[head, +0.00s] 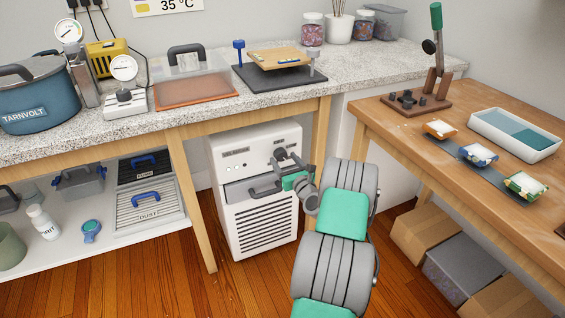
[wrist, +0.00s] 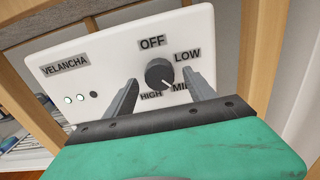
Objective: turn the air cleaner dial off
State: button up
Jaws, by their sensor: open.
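The air cleaner (head: 222,205) is a white cabinet with a black front grille, standing on the floor under the bench. In the wrist view its tilted control panel (wrist: 108,60) reads OFF at the top, LOW, MID and HIGH around a dark round dial (wrist: 158,71).
The bench (head: 225,108) overhangs the cleaner, and a wooden bench leg (head: 192,200) stands just left of it. A wooden table (head: 420,140) is to the right, with boxes (head: 425,232) below. Left of the leg is a low white shelf (head: 110,240). Two panel lights (wrist: 75,99) glow.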

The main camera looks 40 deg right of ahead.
jog(key=shift+x, duration=0.9)
jog(key=shift+c, duration=0.3)
jog(key=c, duration=1.3)
